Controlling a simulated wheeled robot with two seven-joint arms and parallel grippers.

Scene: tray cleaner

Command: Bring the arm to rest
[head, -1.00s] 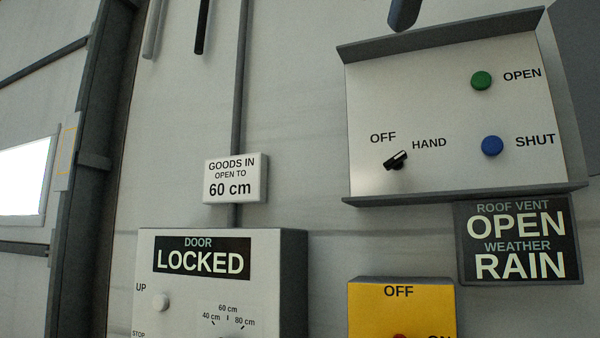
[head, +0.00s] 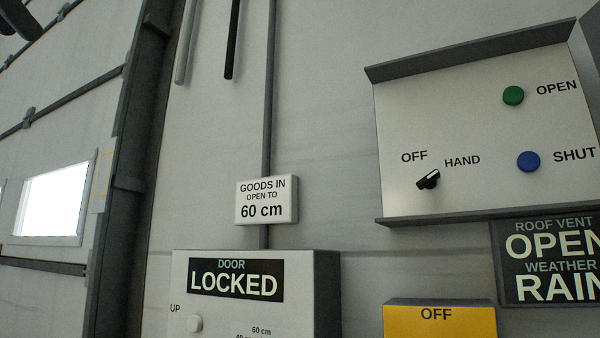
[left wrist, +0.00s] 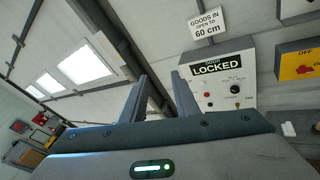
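My left gripper shows in the left wrist view (left wrist: 160,78) as two grey fingers spread apart with nothing between them. It is open and points up towards the wall, clear of the panels. In the head view only a dark piece of my left gripper or arm (head: 20,18) shows at the top left corner; its fingertips cannot be made out there. My right gripper is in neither view.
The roof vent panel (head: 470,195) has a green button (head: 513,95), a blue button (head: 528,161) and a switch (head: 428,180) pointing towards HAND. The sign reads OPEN, RAIN. The door box (head: 325,290) reads LOCKED. A yellow box (head: 440,321) stands beside it.

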